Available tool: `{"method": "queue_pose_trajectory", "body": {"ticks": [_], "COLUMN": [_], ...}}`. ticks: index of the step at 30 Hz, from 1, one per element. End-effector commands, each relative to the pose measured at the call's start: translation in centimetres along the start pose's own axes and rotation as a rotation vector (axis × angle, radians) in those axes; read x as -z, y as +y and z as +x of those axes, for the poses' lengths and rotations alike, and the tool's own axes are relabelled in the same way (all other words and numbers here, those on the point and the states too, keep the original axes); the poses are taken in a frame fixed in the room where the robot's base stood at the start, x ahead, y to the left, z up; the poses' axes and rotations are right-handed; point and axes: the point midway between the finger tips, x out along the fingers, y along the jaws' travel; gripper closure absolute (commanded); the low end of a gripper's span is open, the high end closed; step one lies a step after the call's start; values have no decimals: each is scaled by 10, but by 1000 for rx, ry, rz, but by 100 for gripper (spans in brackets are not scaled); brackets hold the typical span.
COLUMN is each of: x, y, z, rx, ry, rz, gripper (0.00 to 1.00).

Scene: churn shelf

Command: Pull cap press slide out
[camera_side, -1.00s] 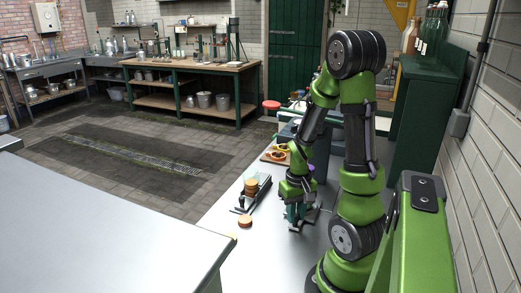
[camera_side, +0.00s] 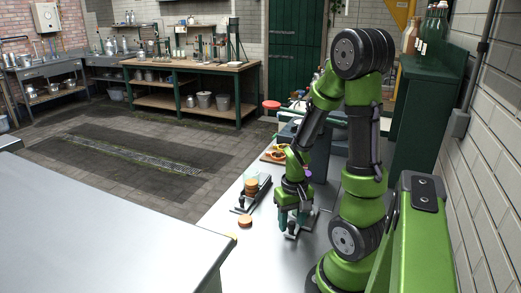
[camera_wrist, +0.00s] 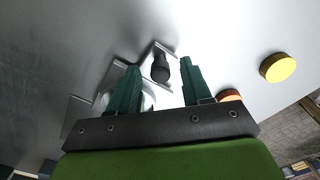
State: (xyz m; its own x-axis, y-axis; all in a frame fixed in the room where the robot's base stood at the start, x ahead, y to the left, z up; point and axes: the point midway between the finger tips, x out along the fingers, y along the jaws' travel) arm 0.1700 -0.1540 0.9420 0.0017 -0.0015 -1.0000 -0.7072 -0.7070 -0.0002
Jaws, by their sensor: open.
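My gripper (camera_side: 292,222) points down over a low metal device on the steel bench. In the wrist view my gripper (camera_wrist: 160,66) has its two green fingers apart. A black knob (camera_wrist: 160,70) on a pale metal slide plate (camera_wrist: 149,56) shows between the fingertips, with a finger on either side. I cannot tell whether the fingers touch it. The rest of the press is mostly hidden by the fingers and the palm. A second device with a stack of orange caps (camera_side: 252,186) stands to the left of my gripper in the side view.
A yellow-topped cap (camera_wrist: 278,67) shows at right in the wrist view. A board with orange items (camera_side: 275,155) lies behind. A large steel table (camera_side: 110,235) is at front left.

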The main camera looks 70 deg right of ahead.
Motion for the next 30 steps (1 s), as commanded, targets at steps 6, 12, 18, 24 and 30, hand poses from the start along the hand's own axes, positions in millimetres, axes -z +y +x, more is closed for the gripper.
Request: {"method": "queue_pose_trajectory", "body": {"ticks": [6, 12, 18, 24, 30], "x": [1, 2, 1, 2, 1], "y": [0, -1, 0, 0, 0], "z": [-7, -40, -88, -132, -160], "rx": [1, 2, 2, 1, 0], "ry": [3, 10, 10, 9, 3], "rz": [-2, -2, -1, -1, -1], "gripper": [51, 51, 51, 51, 51]}}
